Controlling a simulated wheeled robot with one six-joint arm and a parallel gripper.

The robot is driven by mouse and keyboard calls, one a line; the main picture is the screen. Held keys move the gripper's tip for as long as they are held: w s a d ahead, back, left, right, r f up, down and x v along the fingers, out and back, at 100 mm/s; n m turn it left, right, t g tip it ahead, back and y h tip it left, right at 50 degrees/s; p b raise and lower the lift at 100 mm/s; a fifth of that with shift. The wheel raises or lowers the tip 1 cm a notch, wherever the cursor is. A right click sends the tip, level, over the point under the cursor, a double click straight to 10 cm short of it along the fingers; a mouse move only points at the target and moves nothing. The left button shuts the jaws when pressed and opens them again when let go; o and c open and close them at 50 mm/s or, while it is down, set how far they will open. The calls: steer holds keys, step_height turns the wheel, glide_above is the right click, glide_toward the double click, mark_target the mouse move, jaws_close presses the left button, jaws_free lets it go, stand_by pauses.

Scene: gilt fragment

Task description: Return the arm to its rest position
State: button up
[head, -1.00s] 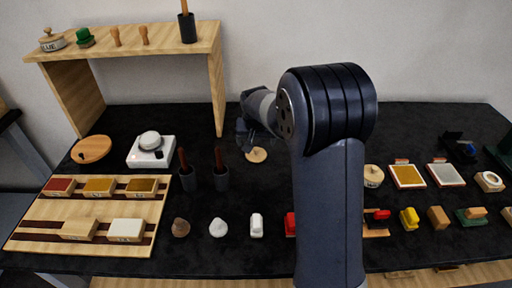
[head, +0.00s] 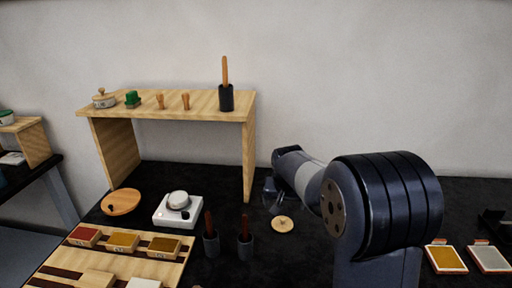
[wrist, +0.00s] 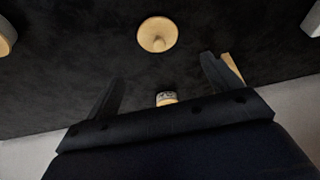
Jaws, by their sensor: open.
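My arm rises at the right of the head view, bent over the dark bench. My gripper (head: 270,193) hangs near the back of the bench, just right of the wooden shelf. In the wrist view my gripper (wrist: 163,82) has its two dark fingers spread apart, with nothing held between them. A round wooden lid with a knob (head: 283,224) lies on the bench in front of the gripper. It also shows in the wrist view (wrist: 157,34), apart from the fingers. A small labelled pot (wrist: 166,98) is partly hidden by the gripper body.
The wooden shelf (head: 165,104) carries a lidded pot, a green-topped item, wooden knobs and a black holder (head: 226,98). A white scale (head: 178,211), round wooden board (head: 121,202) and two dark holders stand in front. Framed pads (head: 445,259) lie at right.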

mark_target(283, 217)
steer(key=x, duration=1)
steer(key=shift+f+p, duration=0.35)
steer(key=shift+w+r, duration=0.1)
steer(key=shift+r, duration=1.2)
steer(key=shift+f, duration=0.15)
